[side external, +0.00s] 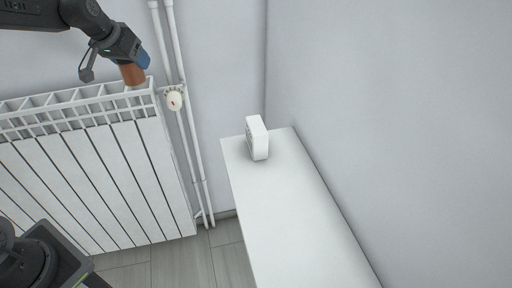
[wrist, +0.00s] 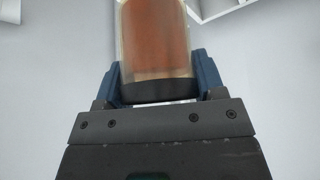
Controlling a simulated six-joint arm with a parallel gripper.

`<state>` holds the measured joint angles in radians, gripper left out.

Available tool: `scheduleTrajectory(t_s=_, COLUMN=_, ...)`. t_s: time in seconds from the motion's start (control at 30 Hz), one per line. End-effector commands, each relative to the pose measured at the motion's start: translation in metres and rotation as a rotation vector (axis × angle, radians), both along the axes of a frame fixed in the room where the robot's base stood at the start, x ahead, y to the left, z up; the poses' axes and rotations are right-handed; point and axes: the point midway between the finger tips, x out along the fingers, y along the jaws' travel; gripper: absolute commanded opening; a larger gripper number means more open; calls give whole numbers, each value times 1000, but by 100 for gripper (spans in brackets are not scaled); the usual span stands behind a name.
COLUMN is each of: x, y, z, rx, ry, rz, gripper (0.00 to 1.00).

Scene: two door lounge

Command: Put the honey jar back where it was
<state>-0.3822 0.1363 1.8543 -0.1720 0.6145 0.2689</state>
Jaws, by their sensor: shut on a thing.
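The honey jar (side external: 133,74) is a brown-amber cylinder held at the upper left of the side external view, just above the right end of the radiator's top. I cannot tell whether it touches the radiator. In the wrist view the jar (wrist: 155,40) shows large, with amber contents, clear walls and a dark band at the end nearest the camera. My gripper (side external: 140,60) is shut on it, with its blue fingers on both sides of the dark band, as the wrist view (wrist: 158,85) shows. The far end of the jar is cut off in the wrist view.
A white radiator (side external: 100,150) stands against the wall, with white pipes (side external: 185,110) and a round valve knob (side external: 174,100) at its right. A white shelf (side external: 285,215) runs along the right wall and holds a small white box-like object (side external: 257,138). Most of the shelf is bare.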

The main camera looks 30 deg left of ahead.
Motion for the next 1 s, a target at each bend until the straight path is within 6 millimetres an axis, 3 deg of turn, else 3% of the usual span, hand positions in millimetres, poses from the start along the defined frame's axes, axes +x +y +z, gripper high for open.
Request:
scheduleTrajectory(t_s=0.03, x=6, y=-30, z=-4, rx=-1, ry=-1, rz=-80, gripper=25)
scheduleTrajectory(t_s=0.3, x=7, y=-168, z=-25, rx=1, ry=-8, rz=-461, gripper=25)
scheduleTrajectory(t_s=0.5, x=-12, y=-247, z=-37, rx=8, ry=-18, rz=-685, gripper=25)
scheduleTrajectory(t_s=0.6, x=-21, y=-271, z=-41, rx=10, ry=-21, rz=-756, gripper=25)
scheduleTrajectory(t_s=0.77, x=-28, y=-292, z=-46, rx=14, ry=-25, rz=-809, gripper=25)
scheduleTrajectory(t_s=1.0, x=-33, y=-335, z=-72, rx=15, ry=-21, rz=-822, gripper=25)
